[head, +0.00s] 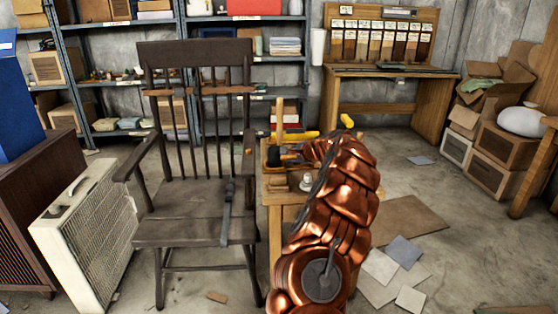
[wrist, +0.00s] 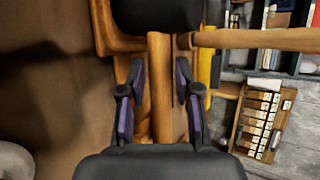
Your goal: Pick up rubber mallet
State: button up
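The rubber mallet shows in the wrist view, with its black head (wrist: 156,14) at the top edge and its wooden handle (wrist: 160,80) running down from it. My gripper (wrist: 160,72) is open, with one finger on each side of the handle and a visible gap on both sides. The lower end of the handle is hidden behind the gripper body. In the head view, my arm covers most of the gripper, and a small dark shape that may be the mallet head (head: 272,155) shows just left of it, over the small wooden table (head: 271,214).
A yellow tool (head: 300,136) and an upright wooden stick (head: 280,115) are close behind the gripper; the stick also shows in the wrist view (wrist: 250,38). A dark wooden chair (head: 190,213) stands close on the left. Floor tiles (head: 404,251) lie right of the table.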

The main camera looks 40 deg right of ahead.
jog(key=shift+x, duration=1.05)
grip_shut()
